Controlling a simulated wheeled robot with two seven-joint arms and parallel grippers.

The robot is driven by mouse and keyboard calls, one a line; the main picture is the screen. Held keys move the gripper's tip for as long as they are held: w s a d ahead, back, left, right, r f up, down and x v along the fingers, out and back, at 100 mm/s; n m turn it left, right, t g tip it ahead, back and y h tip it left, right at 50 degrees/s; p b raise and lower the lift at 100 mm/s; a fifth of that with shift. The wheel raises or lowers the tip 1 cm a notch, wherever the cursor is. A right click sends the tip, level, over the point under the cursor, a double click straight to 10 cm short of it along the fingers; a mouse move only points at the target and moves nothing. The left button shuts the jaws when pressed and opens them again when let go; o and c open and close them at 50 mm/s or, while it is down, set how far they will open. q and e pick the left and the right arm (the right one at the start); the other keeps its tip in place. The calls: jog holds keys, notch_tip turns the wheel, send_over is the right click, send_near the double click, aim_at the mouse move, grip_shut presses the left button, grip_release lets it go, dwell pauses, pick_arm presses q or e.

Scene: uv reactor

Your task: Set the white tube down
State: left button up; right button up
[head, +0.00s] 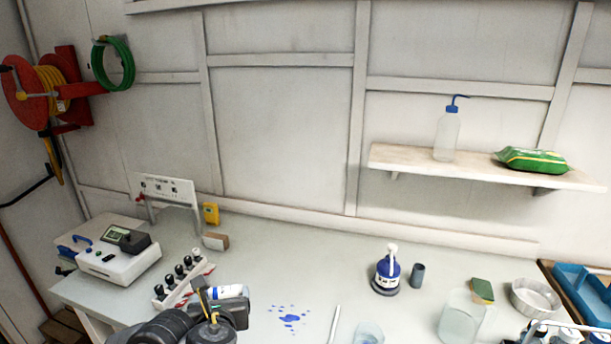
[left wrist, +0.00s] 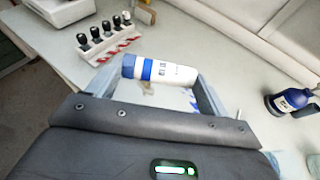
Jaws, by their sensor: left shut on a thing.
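The white tube (head: 228,291) has a blue cap and a blue band, and in the head view it lies sideways near the bottom centre-left. My left gripper (head: 212,298) is shut on it. In the left wrist view the white tube (left wrist: 170,72) lies across the jaws of my left gripper (left wrist: 158,80), cap to the left. The table shows behind it; I cannot tell whether the tube touches the surface. My right gripper is not in view.
A white rack (head: 182,281) with several dark-capped vials stands just left of the gripper. Blue spots (head: 289,318) mark the table to the right.

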aim_at(210, 296)
pick_arm(q)
jog(key=a+r+h, duration=0.1)
jog(key=r, duration=0.1)
jog(key=a+r+m+h+b, duration=0.1)
jog(key=r, duration=0.1)
jog(key=a+r+m+b, duration=0.1)
jog(key=r, duration=0.1)
jog(key=shift+w+r+h, duration=0.3)
jog(key=shift+w+h, duration=0.05)
jog(key=shift+h, duration=0.05)
jog(key=shift+a+r+m+b, duration=0.3)
jog(key=shift+a+r+m, duration=0.1)
jog(key=shift+r, duration=0.15)
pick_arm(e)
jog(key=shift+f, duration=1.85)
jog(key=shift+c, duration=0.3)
